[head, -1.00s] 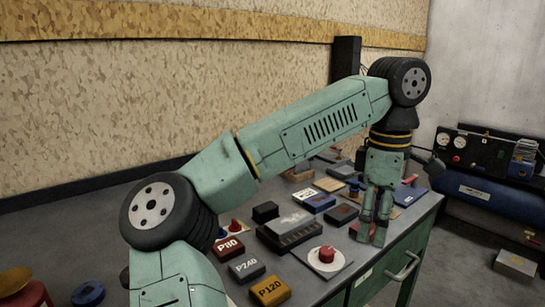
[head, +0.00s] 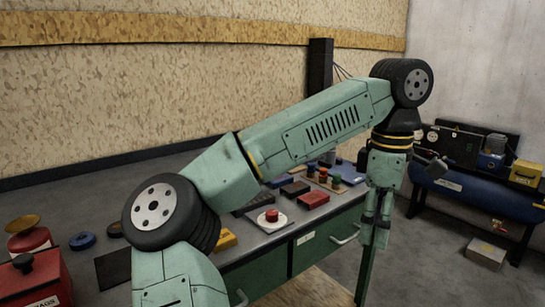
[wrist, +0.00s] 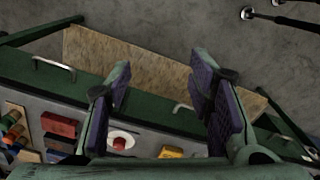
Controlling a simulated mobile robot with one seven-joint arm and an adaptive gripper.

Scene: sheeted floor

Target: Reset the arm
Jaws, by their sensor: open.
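A round white disc with a red knob (head: 272,215) lies on the bench top; the red knob also shows in the wrist view (wrist: 119,144), below and between the fingers.
The green workbench (head: 300,248) has drawers with handles and several small items on top. A blue tank (head: 475,198) with gauges stands at the right, with a box (head: 486,253) on the floor nearby. A red container (head: 36,285) is at the lower left.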

